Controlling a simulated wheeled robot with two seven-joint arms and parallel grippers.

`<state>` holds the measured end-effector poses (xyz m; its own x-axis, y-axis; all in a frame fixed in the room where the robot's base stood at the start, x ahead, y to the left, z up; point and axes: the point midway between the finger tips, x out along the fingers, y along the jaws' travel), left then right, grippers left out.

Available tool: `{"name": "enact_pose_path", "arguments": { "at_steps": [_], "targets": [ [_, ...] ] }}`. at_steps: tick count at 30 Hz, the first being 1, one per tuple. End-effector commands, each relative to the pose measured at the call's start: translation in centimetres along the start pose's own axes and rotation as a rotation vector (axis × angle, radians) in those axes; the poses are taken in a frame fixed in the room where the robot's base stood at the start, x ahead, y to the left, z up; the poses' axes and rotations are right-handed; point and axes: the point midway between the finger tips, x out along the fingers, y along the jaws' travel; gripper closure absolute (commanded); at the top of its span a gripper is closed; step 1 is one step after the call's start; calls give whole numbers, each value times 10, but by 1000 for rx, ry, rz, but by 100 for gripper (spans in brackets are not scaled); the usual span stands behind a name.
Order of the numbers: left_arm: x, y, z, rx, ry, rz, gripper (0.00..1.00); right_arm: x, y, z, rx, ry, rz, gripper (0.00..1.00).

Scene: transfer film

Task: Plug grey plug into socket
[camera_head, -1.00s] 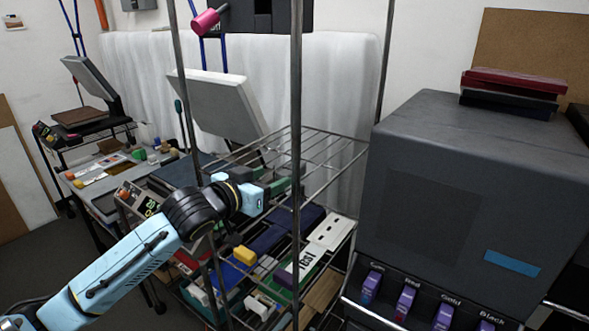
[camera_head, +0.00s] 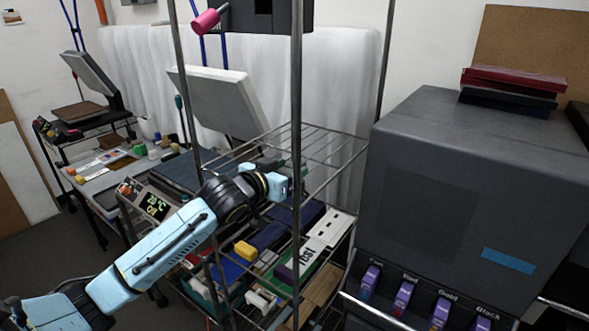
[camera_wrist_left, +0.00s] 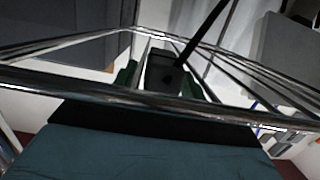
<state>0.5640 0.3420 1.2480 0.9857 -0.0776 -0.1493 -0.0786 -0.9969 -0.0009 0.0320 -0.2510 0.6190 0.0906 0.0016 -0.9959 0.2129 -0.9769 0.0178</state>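My left arm reaches from the lower left in the head view to the wire rack. Its gripper (camera_head: 298,180) is at the rack's upper wire shelf, partly hidden by a rack post. In the left wrist view, a green finger shows on each side (camera_wrist_left: 162,84) of a dark grey block (camera_wrist_left: 165,74), perhaps the plug. A dark cable or rod runs up and right from the block. I cannot tell whether the fingers touch it. Shelf wires cross in front of the fingers. I cannot identify the socket for sure. My right gripper is in neither view.
The wire rack's post (camera_head: 296,120) and upper shelf (camera_head: 330,147) stand close around the gripper. A large dark machine (camera_head: 460,190) is at the right. Boxes and a yellow block (camera_head: 245,251) lie lower down. A press with a display (camera_head: 155,205) is at the left.

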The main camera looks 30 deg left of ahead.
Motion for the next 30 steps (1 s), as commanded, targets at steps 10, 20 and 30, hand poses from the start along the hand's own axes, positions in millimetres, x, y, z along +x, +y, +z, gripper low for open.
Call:
{"name": "enact_pose_path", "arguments": {
  "at_steps": [10, 20, 30],
  "targets": [
    [0, 0, 0, 0, 1, 0, 91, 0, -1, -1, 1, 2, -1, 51],
    [-1, 0, -5, 0, 2, 0, 92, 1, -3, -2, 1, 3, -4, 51],
    [-12, 0, -33, 0, -1, 1, 92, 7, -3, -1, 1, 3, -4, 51]
  ]
}}
